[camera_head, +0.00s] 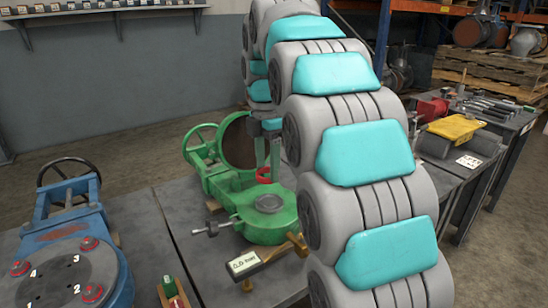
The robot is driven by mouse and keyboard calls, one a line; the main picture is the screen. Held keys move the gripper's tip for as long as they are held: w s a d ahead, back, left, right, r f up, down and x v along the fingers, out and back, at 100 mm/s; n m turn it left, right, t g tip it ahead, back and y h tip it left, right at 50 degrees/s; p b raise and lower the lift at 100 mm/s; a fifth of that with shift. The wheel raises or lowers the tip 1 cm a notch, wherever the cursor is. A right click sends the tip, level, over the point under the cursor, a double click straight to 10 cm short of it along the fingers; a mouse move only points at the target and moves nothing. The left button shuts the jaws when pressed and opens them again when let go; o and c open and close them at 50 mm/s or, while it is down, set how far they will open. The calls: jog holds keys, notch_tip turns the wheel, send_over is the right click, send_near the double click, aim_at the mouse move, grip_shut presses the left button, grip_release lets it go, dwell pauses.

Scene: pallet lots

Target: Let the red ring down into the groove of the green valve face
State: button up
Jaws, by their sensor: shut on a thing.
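The green valve (226,183) stands on the grey table, with a handwheel at its left and a large round opening at its back. Its flat round face (269,203) lies level at the front, with a grey disc in the middle. The groove is too small to make out. My gripper (266,168) points down over the valve, shut on the red ring (263,174). The ring appears above and slightly behind the face, apart from it. My own arm hides the right side of the valve and part of the gripper.
A labelled block (246,264) lies in front of the valve. A yellow item (455,128) and tools lie on tables at the right. Bare table shows between the fixtures.

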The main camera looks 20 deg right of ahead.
aim_at(269, 202)
jog(key=shift+d, duration=0.25)
jog(key=shift+f+b, duration=1.35)
jog(key=shift+f, duration=1.6)
jog(key=shift+f, duration=0.8)
dwell(0.4)
jog(key=o, duration=1.4)
jog(key=shift+o, duration=0.2)
